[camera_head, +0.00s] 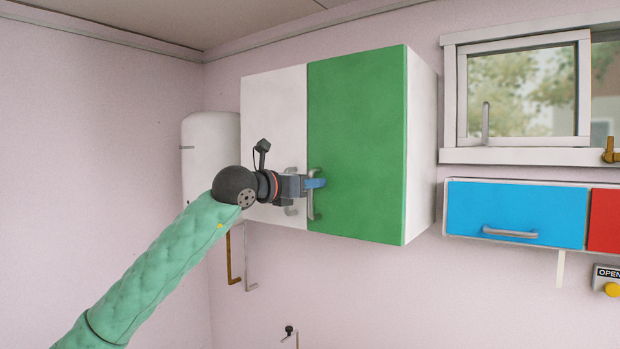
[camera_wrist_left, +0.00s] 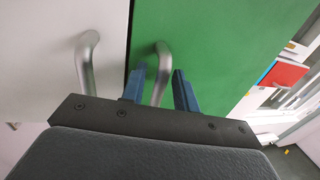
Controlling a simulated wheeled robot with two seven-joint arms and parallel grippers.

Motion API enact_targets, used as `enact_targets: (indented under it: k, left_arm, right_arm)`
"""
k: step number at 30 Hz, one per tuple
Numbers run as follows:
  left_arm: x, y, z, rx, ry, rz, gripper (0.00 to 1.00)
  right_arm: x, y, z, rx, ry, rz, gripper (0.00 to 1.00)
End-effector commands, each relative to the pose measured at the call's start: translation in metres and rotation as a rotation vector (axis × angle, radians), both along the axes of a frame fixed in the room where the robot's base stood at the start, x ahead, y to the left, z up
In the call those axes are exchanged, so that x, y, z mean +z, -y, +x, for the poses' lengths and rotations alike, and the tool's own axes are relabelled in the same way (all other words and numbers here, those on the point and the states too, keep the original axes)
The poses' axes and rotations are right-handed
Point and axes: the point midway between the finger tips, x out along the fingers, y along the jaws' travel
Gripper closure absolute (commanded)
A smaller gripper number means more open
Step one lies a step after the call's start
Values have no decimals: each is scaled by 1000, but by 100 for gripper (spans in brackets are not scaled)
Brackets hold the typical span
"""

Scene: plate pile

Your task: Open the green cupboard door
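The green cupboard door (camera_head: 360,140) is the right door of a white wall cupboard and looks shut, flush with the white left door (camera_head: 273,110). Its grey bar handle (camera_head: 311,207) is upright near its left edge. My left gripper (camera_head: 316,183) is at this handle, its blue fingers partly covering it. In the left wrist view, the green door's handle (camera_wrist_left: 160,72) stands between the two parted fingers of the gripper (camera_wrist_left: 158,85), with a gap visible on each side. My right gripper is in neither view.
The white door's handle (camera_wrist_left: 87,62) is close to the left of my left gripper. A white boiler-like tank (camera_head: 208,150) hangs left of the cupboard. A blue drawer front (camera_head: 515,210) and a window (camera_head: 525,90) are to the right. The space in front of the green door's right part is clear.

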Motion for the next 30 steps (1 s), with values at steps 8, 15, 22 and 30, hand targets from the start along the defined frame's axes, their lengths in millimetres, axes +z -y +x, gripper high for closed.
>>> enact_targets:
  k: [8, 15, 22, 30]
  left_arm:
    - [-1, 2, 2, 0, 0, 0, 70]
    - [-1, 2, 2, 0, -1, -1, 100]
    - [-1, 1, 1, 1, -1, -1, 100]
    - [-3, -1, -4, 18, -1, -1, 100]
  right_arm:
    - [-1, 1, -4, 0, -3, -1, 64]
    - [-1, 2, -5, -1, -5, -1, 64]
    - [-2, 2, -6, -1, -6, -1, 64]
    - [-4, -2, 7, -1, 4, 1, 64]
